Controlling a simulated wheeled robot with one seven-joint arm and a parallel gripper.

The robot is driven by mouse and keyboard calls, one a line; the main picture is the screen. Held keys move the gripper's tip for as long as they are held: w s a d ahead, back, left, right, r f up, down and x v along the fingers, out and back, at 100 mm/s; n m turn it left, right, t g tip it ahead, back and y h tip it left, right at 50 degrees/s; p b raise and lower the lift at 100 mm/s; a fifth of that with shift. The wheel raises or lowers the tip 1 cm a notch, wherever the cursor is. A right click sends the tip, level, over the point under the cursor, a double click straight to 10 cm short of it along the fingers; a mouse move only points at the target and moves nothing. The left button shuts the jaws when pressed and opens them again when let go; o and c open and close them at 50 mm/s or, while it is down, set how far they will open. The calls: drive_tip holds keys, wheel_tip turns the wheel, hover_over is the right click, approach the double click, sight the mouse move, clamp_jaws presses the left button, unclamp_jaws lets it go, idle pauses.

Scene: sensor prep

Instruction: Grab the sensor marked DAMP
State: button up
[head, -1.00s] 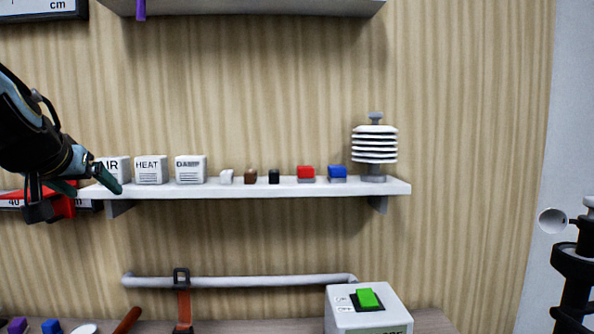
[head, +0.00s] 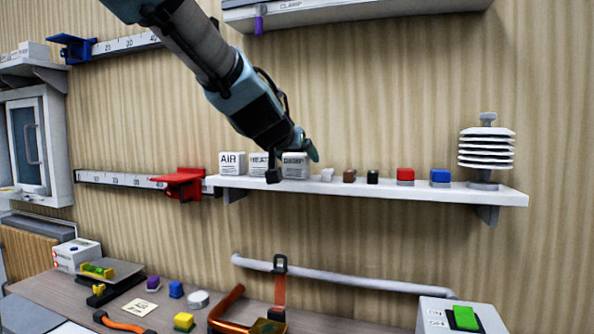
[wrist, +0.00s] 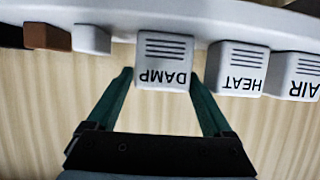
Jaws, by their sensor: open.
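The white DAMP sensor (head: 295,166) stands on the wall shelf, to the right of the HEAT and AIR boxes. In the wrist view the DAMP sensor (wrist: 164,62) appears upside down, with its lettering facing the camera. My gripper (head: 293,165) is at the shelf in front of it and hides part of it in the head view. In the wrist view my gripper (wrist: 162,78) is open, with one green finger at each side of the DAMP sensor's lower part in the picture. I cannot tell whether either finger touches it.
The HEAT box (wrist: 238,68) is close beside one finger, with the AIR box (wrist: 298,76) beyond it. On the other side are a small white block (wrist: 93,39) and a brown block (wrist: 47,37). The white shelf (head: 400,190) also holds red and blue blocks.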

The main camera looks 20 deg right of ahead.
sight(299, 158)
drive_tip(key=shift+x, duration=1.55)
drive_tip(key=shift+c, duration=0.2)
drive_tip(key=shift+a, duration=0.1)
drive_tip(key=c, duration=1.1)
drive_tip(key=shift+w, duration=0.1)
